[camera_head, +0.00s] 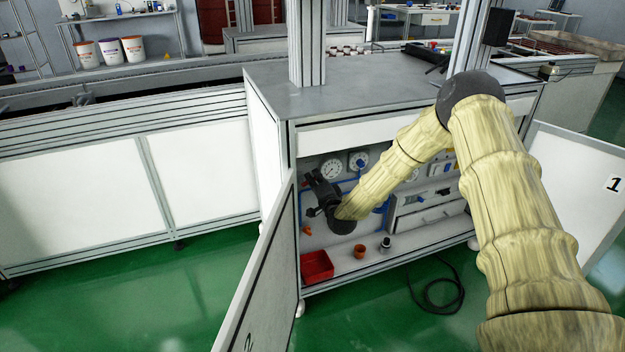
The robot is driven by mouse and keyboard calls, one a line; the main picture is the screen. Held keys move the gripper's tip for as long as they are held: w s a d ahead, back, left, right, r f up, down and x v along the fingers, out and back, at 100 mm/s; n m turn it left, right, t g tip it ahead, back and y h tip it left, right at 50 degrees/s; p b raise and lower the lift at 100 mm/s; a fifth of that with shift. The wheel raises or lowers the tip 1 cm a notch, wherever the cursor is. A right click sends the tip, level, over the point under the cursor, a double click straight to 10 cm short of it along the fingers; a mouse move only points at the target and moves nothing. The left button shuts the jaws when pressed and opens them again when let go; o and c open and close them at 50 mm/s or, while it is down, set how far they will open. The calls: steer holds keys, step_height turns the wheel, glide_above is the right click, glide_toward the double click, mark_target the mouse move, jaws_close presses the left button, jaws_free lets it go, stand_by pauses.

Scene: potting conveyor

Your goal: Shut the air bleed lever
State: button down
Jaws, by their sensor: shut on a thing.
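My gripper (322,192) is inside the open cabinet, at the left part of its back panel, below and left of a round gauge. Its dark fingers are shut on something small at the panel. The air bleed lever cannot be made out; my gripper and wrist cover that spot. Blue air lines (345,187) run along the panel beside my gripper.
A red bin (317,266), a small orange pot (359,252) and a dark-topped item (385,243) stand on the cabinet floor. Open doors (262,275) (585,185) flank the cabinet. A black cable (440,295) lies on the green floor.

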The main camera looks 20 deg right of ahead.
steer(key=shift+d+f+m+b, duration=0.15)
steer(key=shift+f+m+b, duration=0.3)
steer(key=shift+m, duration=0.5)
steer(key=shift+d+f+m+b, duration=0.1)
steer(key=shift+f+m+b, duration=0.25)
steer(key=shift+m, duration=0.6)
steer(key=c, duration=1.5)
jaws_free()
steer(key=shift+o, duration=0.2)
steer(key=shift+a, duration=0.1)
steer(key=s, duration=1.2)
steer(key=shift+d, duration=0.2)
